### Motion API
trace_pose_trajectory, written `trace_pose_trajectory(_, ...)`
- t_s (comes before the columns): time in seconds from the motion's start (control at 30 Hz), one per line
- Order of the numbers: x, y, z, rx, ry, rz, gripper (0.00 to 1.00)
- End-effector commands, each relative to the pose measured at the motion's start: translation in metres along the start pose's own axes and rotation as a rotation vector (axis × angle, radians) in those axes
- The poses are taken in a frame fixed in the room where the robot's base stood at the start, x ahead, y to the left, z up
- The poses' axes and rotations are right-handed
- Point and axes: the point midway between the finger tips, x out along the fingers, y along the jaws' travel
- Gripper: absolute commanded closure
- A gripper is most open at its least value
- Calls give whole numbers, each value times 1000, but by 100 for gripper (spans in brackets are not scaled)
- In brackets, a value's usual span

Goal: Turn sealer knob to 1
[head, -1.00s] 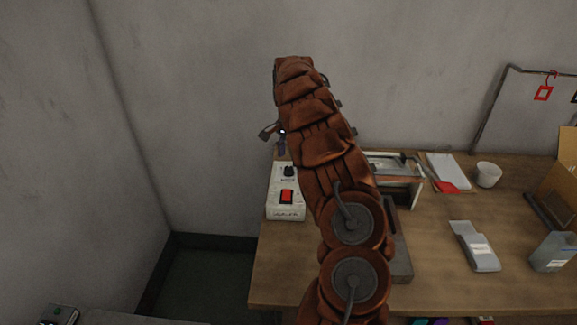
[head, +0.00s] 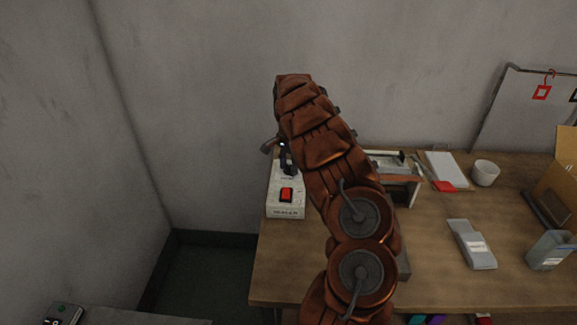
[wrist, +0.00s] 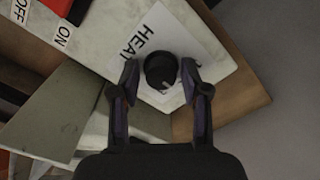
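The sealer (head: 287,212) is a white box with a red switch, at the left end of the table in the head view. Its round black knob (wrist: 160,70) shows in the wrist view, on a white plate beside printed letters reading "HEA". The numbers around it are mostly hidden and I cannot read its setting. My gripper (wrist: 160,78) is open, with one fingertip on each side of the knob and small gaps visible. In the head view my gripper (head: 288,158) is low over the back of the sealer and hides the knob.
A sealing press (head: 388,162) stands just right, partly behind my arm. A white cup (head: 485,173) and grey packet (head: 472,245) are farther right.

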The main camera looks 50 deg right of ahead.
Motion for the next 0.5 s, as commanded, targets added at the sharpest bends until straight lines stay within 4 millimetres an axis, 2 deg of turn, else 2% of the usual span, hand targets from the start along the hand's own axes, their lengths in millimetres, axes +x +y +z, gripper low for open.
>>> trace_pose_trajectory(0.03,0,0,0,0,0,0,62)
trace_pose_trajectory(0.37,0,0,0,0,0,1,97)
trace_pose_trajectory(0.5,0,1,0,0,0,2,98)
